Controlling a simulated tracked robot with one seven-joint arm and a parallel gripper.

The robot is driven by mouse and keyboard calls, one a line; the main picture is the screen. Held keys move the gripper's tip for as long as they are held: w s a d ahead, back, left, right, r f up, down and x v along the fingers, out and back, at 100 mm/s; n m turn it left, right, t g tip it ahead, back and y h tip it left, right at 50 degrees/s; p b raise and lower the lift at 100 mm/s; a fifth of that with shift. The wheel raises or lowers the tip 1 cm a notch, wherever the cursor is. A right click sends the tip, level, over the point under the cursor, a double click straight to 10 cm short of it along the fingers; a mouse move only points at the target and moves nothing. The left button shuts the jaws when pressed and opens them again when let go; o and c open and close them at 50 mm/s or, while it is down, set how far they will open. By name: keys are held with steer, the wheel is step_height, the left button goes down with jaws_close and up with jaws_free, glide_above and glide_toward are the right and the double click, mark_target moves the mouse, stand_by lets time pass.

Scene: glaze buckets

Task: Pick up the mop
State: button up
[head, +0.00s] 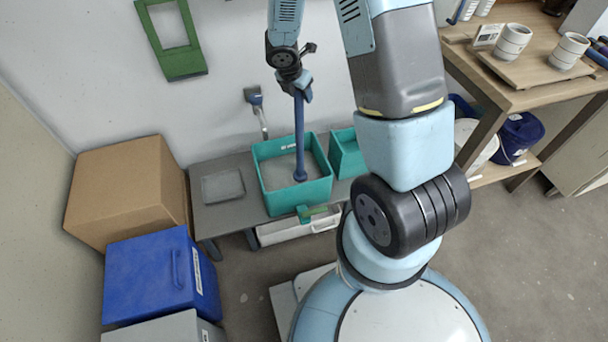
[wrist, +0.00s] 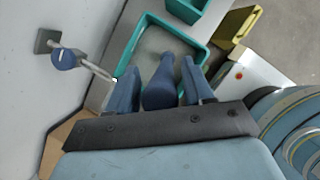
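The mop (head: 299,135) has a dark blue handle and stands about upright, its rounded lower end inside a teal bucket (head: 268,195). My gripper (head: 300,88) is above the bucket, pointing down at the top of the handle. I cannot tell whether the lower end touches the bucket's floor.
A second teal bucket (head: 348,152) stands to the right on the low grey table (head: 238,216). A cardboard box (head: 125,190) and a blue box (head: 150,275) stand left. A wooden shelf (head: 520,97) with cups is at right.

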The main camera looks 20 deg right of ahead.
jaws_close()
stand_by(0.8)
